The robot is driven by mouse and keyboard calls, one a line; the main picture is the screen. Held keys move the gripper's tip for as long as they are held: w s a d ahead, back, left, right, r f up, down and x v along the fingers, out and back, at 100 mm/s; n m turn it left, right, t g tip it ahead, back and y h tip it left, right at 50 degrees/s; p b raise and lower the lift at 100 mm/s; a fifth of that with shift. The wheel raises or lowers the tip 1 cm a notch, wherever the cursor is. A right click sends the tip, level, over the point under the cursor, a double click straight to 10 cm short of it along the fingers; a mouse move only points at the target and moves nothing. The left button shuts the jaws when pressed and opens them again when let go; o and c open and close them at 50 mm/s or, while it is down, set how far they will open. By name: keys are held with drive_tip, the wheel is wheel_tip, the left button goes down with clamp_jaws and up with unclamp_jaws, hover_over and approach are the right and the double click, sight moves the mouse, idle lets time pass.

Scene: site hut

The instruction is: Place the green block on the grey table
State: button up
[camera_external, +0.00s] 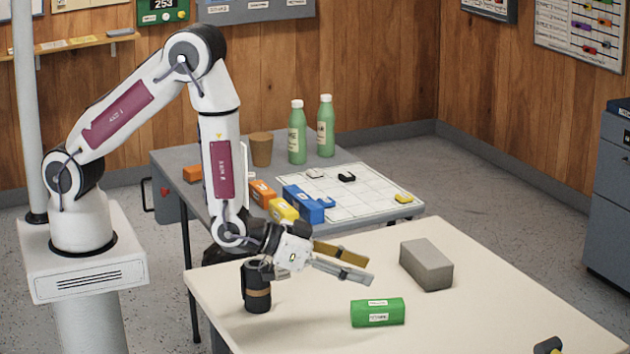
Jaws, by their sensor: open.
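The green block (378,312) with white labels lies on the cream table in front. My gripper (355,263) is open and empty. In the picture it is above and a little left of the green block, apart from it, its fingers pointing right. The grey table (380,178) stands behind the cream table. It holds a white gridded sheet (345,205), two green bottles (297,135), a brown cup (261,150) and orange, yellow and blue blocks (303,205).
The cream table (480,270) also holds a grey block (427,265) right of my gripper. A black cylinder with a brown band (258,290) is at its left, close to my wrist. A small dark object (548,345) is at the front right edge. A grey cabinet (606,200) stands at right.

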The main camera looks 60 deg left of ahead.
drive_tip(key=shift+w+a+r, duration=0.25)
drive_tip(key=shift+a+r, duration=0.1)
drive_tip(key=shift+r, duration=0.3)
drive_tip(key=s+a+r+n+g+y, duration=0.2)
drive_tip(key=s+a+r+g, duration=0.15)
drive_tip(key=a+r, duration=1.25)
drive_tip(key=s+a+r+n+g+y, duration=0.1)
drive_tip(key=s+a+r, duration=0.2)
drive_tip(key=s+a, duration=0.5)
drive_tip(key=s+a+r+n+g+y, duration=0.1)
drive_tip(key=s+a, duration=0.7)
drive_tip(key=s, duration=0.8)
wheel_tip(320, 180, up, 3)
drive_tip(key=shift+s+a+f+g+y, duration=0.15)
drive_tip(key=shift+s+a+g+y, duration=0.1)
drive_tip(key=shift+g+y, duration=0.35)
drive_tip(key=shift+o, duration=0.5)
drive_tip(key=shift+w, duration=0.1)
